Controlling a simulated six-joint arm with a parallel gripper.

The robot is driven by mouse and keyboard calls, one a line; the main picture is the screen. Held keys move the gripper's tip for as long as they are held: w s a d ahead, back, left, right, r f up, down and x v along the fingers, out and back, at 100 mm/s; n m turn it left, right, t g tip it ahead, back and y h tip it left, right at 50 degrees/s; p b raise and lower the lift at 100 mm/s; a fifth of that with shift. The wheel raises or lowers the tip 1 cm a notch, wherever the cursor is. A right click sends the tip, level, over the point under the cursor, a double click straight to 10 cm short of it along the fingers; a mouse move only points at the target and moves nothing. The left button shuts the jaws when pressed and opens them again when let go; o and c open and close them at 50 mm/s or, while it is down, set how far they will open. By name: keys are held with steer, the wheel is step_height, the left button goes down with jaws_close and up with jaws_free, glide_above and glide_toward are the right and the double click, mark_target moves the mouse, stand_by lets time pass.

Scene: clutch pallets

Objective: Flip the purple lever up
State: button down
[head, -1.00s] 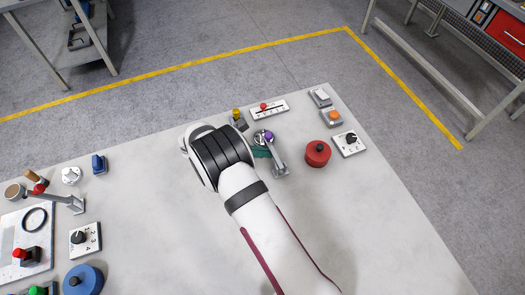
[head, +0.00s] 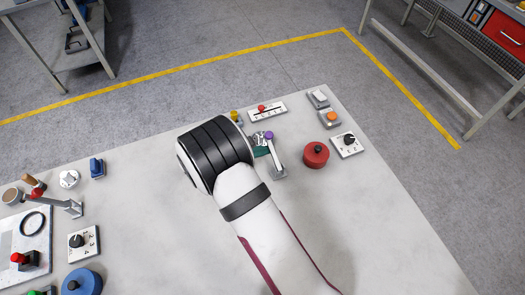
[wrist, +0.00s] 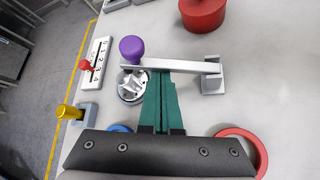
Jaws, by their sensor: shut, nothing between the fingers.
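The purple lever has a purple ball knob (head: 269,135) and a grey arm hinged at a bracket (head: 279,173). In the wrist view, the purple knob (wrist: 131,48) is at the left end of the grey arm (wrist: 185,66), with the bracket (wrist: 213,75) at its right end. The arm lies low across the table. My gripper (wrist: 161,76) is shut and empty, its green fingertips right at the arm, between knob and bracket. I cannot tell whether they touch it or are beneath it. In the head view, the green fingers (head: 261,151) are mostly hidden by my wrist.
A silver part (wrist: 131,86) sits close beside the fingers. A slider panel with a red knob (head: 262,108), a yellow-knobbed device (wrist: 68,111) and a red round knob (head: 316,155) are around the lever. The front right of the table is clear.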

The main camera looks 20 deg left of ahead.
steer(key=shift+s+d+r+m+t+y, duration=0.2)
steer(key=shift+r+m+t+y, duration=0.15)
steer(key=shift+r+m+t, duration=0.15)
steer(key=shift+s+d+r+m+t+y, duration=0.15)
steer(key=shift+r+m+t+y, duration=0.2)
steer(key=shift+m+t, duration=0.15)
steer(key=shift+s+d+r, duration=0.1)
steer(key=shift+r, duration=0.1)
steer(key=shift+s+d+r, duration=0.45)
steer(key=shift+r, duration=0.05)
steer(key=shift+s+d+r, duration=0.1)
steer(key=shift+d, duration=0.15)
steer(key=shift+s, duration=0.1)
steer(key=s+f+v, duration=0.1)
steer(key=v, duration=0.8)
steer(key=shift+s+f, duration=0.25)
steer(key=shift+s, duration=0.05)
steer(key=shift+d, duration=0.1)
